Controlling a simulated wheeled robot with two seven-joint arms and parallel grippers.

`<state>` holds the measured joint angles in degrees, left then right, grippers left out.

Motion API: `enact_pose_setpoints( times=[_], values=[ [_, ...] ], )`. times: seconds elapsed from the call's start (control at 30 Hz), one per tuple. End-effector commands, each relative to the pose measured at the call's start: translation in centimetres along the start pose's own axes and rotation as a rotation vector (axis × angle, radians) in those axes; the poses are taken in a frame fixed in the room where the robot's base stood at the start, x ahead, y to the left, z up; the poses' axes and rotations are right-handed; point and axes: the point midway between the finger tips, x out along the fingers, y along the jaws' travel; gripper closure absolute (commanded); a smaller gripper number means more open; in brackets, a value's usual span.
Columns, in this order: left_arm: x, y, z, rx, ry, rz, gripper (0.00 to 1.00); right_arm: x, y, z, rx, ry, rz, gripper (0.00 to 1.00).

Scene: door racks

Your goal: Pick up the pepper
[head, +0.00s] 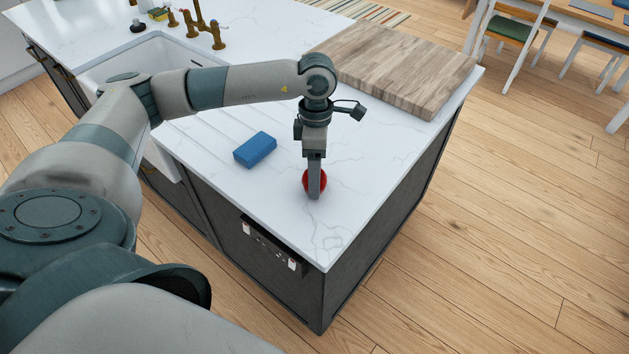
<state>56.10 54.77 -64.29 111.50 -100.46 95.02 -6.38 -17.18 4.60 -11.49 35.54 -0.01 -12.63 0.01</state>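A round red thing, which I take for the pepper (324,181), sits on the white countertop near its front right corner. My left gripper (314,188) points straight down at it. One finger stands in front of the pepper and hides its middle, and red shows on both sides of that finger. The other finger is hidden, so I cannot tell whether the gripper is open around the pepper or shut on it. The pepper seems to be at counter level. My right gripper is not in view.
A blue block (255,149) lies on the counter left of the pepper. A large wooden board (393,65) lies behind. A sink (150,60) with brass taps (217,36) is at the back left. The counter's corner right of the pepper is clear.

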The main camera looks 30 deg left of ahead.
Motion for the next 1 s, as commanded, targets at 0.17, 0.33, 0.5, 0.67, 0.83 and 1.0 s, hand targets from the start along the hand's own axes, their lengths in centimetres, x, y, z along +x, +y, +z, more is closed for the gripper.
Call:
enact_pose_setpoints(
  times=[0.17,0.33,0.5,0.67,0.83,1.0],
  values=[
    [0.0,0.0,0.0,0.0,0.0,0.0,0.74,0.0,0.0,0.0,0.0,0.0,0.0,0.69],
    [0.0,0.0,0.0,0.0,0.0,0.0,0.74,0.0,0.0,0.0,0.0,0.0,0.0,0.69],
    [-0.2,0.0,0.0,0.0,-0.001,0.0,0.74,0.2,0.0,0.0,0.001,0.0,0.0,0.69],
    [-1.0,-0.1,0.1,0.001,-0.002,0.002,0.74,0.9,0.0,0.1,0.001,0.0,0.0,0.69],
    [-3.2,-0.3,0.1,0.001,-0.003,0.004,0.74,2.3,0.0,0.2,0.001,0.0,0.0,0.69],
    [-5.0,-1.8,2.5,0.008,-0.003,0.003,0.74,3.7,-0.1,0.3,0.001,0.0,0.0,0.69]
  ],
)
